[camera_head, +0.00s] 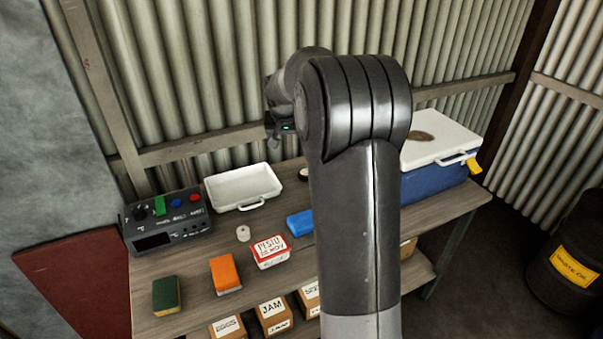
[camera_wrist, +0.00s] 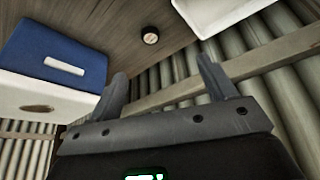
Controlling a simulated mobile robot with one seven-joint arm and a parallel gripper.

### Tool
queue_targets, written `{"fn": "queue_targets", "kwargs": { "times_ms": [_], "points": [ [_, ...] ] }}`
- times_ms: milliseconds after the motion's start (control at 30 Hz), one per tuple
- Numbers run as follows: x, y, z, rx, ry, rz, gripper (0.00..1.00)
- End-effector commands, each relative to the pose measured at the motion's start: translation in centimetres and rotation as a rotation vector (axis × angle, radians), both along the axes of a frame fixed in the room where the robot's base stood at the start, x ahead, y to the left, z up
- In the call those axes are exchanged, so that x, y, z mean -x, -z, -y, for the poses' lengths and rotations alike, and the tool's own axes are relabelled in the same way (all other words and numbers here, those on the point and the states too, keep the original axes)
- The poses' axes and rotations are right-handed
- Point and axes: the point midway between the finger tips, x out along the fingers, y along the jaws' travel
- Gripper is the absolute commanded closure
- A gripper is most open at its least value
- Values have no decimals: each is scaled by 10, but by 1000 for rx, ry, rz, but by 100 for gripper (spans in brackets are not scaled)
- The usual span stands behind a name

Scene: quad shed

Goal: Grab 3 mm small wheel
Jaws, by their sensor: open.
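Two small round things are in view, and I cannot tell for certain which is the 3 mm small wheel. One is a small dark disc with a pale top (camera_wrist: 150,36), on the wooden table between the white tray and the cooler; it also shows in the head view (camera_head: 304,174), beside my arm. The other is a small white roll (camera_head: 243,233) in front of the tray. My gripper (camera_wrist: 162,75) is open and empty, its fingers apart, with the dark disc beyond them. In the head view my arm hides most of the gripper.
The white tray (camera_head: 263,201) and a control box (camera_head: 165,222) stand left. The blue-and-white cooler (camera_head: 437,155) stands right. An orange block (camera_head: 225,274), green sponge (camera_head: 166,294), labelled box (camera_head: 270,251) and blue block (camera_head: 299,223) lie in front. A corrugated wall stands behind.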

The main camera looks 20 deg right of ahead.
Motion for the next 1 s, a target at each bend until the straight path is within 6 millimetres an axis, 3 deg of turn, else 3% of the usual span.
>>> {"fn": "queue_targets", "kwargs": {
  "times_ms": [33,200,400,1000],
  "points": [
    [-14,17,12,-5,20,-7,23],
    [-54,67,47,-18,86,-11,23],
    [-83,119,81,-31,149,-12,23],
    [-109,191,107,-36,176,-9,23]
  ]
}}
